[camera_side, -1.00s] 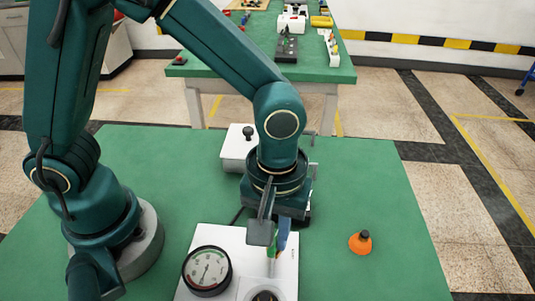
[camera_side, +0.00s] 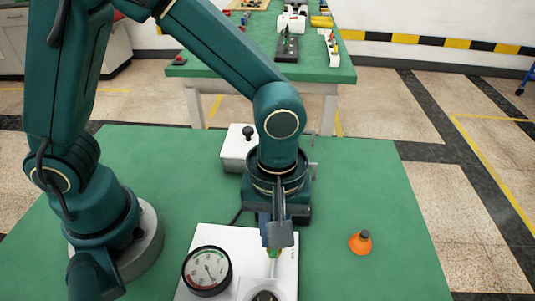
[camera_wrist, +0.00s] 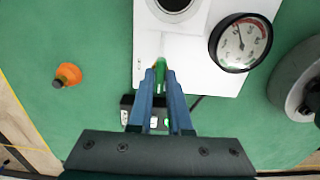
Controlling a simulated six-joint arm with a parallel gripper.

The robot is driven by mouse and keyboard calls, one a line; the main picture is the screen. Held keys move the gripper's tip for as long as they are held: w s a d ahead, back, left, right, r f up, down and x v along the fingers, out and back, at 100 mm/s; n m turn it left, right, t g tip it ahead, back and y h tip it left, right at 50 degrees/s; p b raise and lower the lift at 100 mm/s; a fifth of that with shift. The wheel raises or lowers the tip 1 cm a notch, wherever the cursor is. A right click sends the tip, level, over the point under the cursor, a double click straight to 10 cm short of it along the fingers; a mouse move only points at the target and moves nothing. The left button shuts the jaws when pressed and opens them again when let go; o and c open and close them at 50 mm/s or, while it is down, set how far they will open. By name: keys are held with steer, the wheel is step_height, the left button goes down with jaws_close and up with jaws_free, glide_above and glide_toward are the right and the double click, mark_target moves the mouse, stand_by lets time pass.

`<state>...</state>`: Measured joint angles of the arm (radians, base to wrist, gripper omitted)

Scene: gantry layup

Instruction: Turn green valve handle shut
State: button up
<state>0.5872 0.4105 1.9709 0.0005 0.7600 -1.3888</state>
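The green valve handle (camera_side: 273,253) stands on the white panel (camera_side: 218,242), behind a round dark-centred port. My gripper (camera_side: 273,240) points down over it, with its fingertips at the handle's sides. In the wrist view, the blue fingers (camera_wrist: 161,72) come close together at the tips with the green handle (camera_wrist: 161,64) between them, so the gripper looks shut on it. The fingers hide much of the handle. The round gauge (camera_side: 207,270) sits left of the handle, and its needle also shows in the wrist view (camera_wrist: 239,43).
A white box with a black knob (camera_side: 237,150) stands behind my gripper. The table's right side is otherwise clear.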

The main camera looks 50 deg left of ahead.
steer(key=o, duration=0.4)
steer(key=shift+c, duration=0.2)
steer(key=shift+r, duration=0.1)
steer(key=shift+r, duration=2.5)
